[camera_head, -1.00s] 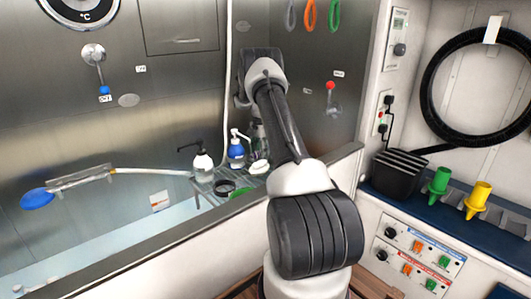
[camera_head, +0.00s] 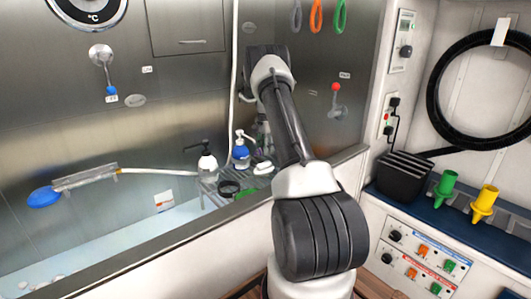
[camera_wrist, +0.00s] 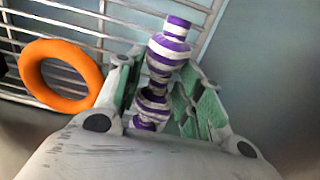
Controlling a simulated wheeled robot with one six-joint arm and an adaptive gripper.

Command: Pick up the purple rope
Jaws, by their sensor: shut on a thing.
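The purple rope (camera_wrist: 168,48) is a knotted purple-and-white striped toy. In the wrist view it stands out between the two green-padded fingers of my gripper (camera_wrist: 157,85). My gripper is shut on the rope around its middle, and one end sticks out past the fingertips. The lower end is close to the palm. In the head view my arm hides most of the gripper, and I cannot make out the rope clearly there.
An orange ring (camera_wrist: 60,74) is beside a wire rack (camera_wrist: 112,22) in the wrist view. Near the tub are a white bottle (camera_head: 207,168), a blue-and-white bottle (camera_head: 241,155) and a dark ring (camera_head: 229,188). A metal wall stands behind.

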